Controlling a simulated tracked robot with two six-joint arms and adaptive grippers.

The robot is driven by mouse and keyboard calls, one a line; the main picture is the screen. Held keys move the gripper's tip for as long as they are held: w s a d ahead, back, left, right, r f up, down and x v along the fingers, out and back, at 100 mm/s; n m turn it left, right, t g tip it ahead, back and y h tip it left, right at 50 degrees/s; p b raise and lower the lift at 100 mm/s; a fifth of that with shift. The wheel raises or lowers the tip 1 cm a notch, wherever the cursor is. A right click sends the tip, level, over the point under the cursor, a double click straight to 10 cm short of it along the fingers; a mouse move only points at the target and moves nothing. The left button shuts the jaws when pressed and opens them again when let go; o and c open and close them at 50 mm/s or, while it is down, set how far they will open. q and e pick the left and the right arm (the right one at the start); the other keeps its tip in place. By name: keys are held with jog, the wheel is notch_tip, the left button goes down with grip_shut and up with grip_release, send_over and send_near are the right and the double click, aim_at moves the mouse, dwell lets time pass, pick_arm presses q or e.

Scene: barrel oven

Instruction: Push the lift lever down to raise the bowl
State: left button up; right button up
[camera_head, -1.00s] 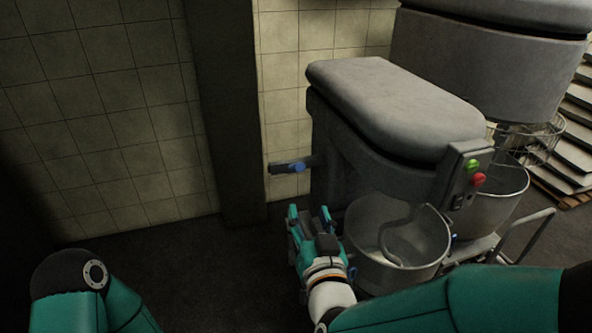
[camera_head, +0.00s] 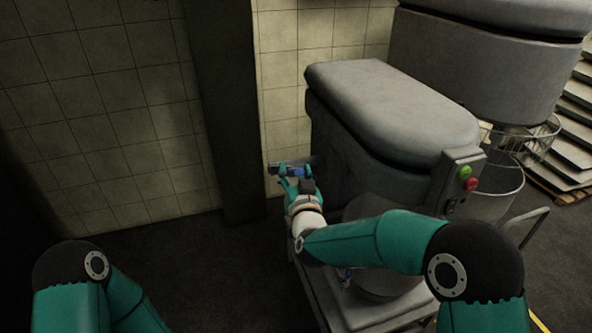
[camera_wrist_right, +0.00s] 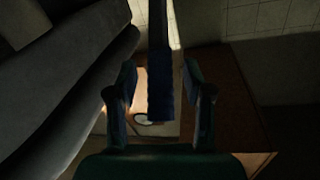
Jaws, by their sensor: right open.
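The lift lever (camera_head: 290,171), a dark bar with a blue grip, sticks out from the left side of the grey mixer (camera_head: 385,110). My right gripper (camera_head: 296,184) is at the lever in the head view. In the right wrist view the blue grip of the lever (camera_wrist_right: 160,88) lies between the two open fingers of the right gripper (camera_wrist_right: 159,80); I cannot tell whether they touch it. The bowl (camera_head: 385,287) is mostly hidden behind my right arm. Only my left arm shows at lower left; its gripper is out of view.
Green and red buttons (camera_head: 467,178) sit on the mixer's front panel. A second mixer (camera_head: 485,75) stands behind at the right, near stacked trays (camera_head: 575,125). A tiled wall (camera_head: 90,130) and dark pillar (camera_head: 225,110) are at left. The floor (camera_head: 210,265) at lower left is clear.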

jog(key=shift+w, duration=0.15)
grip_shut()
dwell(0.4)
